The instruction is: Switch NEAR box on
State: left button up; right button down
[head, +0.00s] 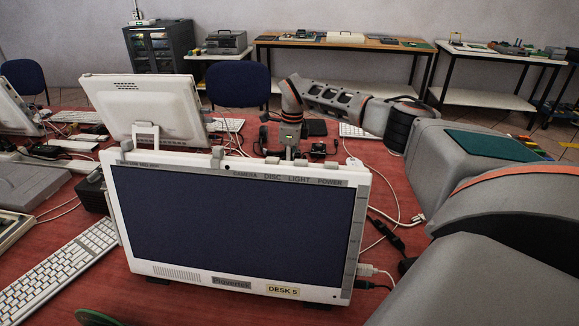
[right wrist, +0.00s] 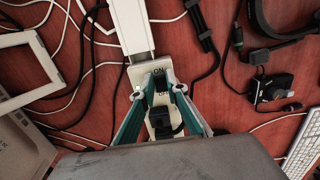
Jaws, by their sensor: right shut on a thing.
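A pale box with ON and OFF marks (right wrist: 158,72) lies under my right gripper (right wrist: 162,90) in the right wrist view. Its dark switch slot sits between the teal-edged fingers. The fingertips close in on the switch part from both sides; the exact contact is hard to see. A black plug (right wrist: 160,122) sits in the box below the switch. In the head view my right arm reaches in from the right, and its wrist (head: 291,120) points down behind the monitor (head: 235,215), which hides the fingertips and the box. My left gripper is not in view.
White and black cables cross the red desk around the box. A small black device (right wrist: 272,88) lies to the right. A white frame (right wrist: 28,70) stands at the left. A second monitor (head: 145,105) and a keyboard (head: 60,270) stand on the left of the desk.

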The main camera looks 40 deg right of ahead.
jog(key=c, duration=2)
grip_release()
jog(key=shift+f, duration=0.15)
jog(key=r, duration=1.2)
jog(key=shift+s+d, duration=0.2)
jog(key=shift+s, duration=0.1)
jog(key=shift+r, duration=0.15)
